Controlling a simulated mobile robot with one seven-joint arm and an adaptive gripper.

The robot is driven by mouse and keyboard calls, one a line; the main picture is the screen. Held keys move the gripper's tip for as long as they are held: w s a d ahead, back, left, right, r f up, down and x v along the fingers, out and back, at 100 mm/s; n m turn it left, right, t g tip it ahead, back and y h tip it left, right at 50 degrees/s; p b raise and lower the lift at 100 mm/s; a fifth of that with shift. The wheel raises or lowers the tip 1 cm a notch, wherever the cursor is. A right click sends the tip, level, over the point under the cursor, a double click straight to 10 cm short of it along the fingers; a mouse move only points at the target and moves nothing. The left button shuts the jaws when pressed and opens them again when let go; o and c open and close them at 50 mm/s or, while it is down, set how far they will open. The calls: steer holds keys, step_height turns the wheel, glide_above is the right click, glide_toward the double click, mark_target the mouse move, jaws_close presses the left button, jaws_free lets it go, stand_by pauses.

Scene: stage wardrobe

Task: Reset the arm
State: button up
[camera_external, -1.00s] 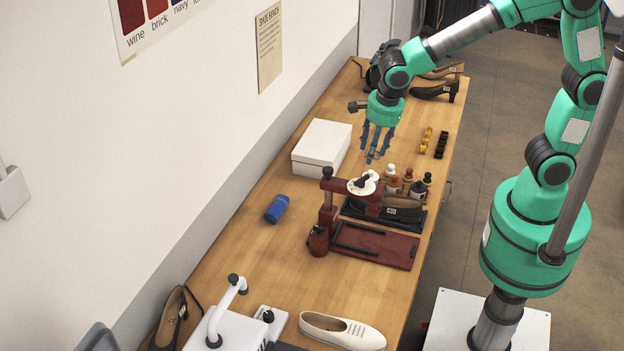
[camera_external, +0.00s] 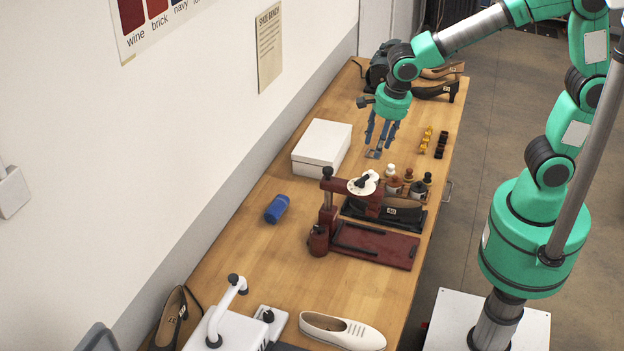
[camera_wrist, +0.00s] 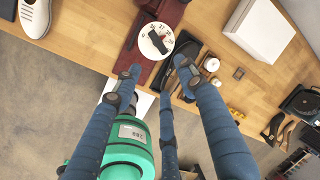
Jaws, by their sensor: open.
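My gripper (camera_external: 378,149) hangs over the wooden bench, between the white box and the small bottles. Its blue fingers point down, apart and empty. In the wrist view my gripper (camera_wrist: 165,85) shows its fingers spread, with nothing between them. Below it in that view are the white dial (camera_wrist: 156,41) of the dark red press and part of a dark shoe. My arm reaches in from the right, bent above the bench.
The dark red press (camera_external: 376,245) stands mid-bench, near a blue roll (camera_external: 277,208). A white box (camera_external: 322,147) lies by the wall. Bottles (camera_external: 394,186), a cream shoe (camera_external: 342,331) and dark shoes (camera_external: 436,90) are also on the bench. Bare wood (camera_external: 315,292) shows in front of the press.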

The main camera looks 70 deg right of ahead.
steer(key=s+d+r+n+t+b, duration=0.1)
steer(key=s+d+n+b, duration=0.3)
steer(key=s+n, duration=0.6)
steer(key=s+d+r+n+t+b, duration=0.1)
steer(key=s+d+n+b, duration=0.3)
steer(key=s+d+n, duration=0.5)
steer(key=s+n+t, duration=0.1)
steer(key=s+n, duration=0.1)
steer(key=shift+s+r+y, duration=0.35)
steer(key=shift+s+y, duration=0.05)
steer(key=shift+c, duration=0.2)
stand_by(2.4)
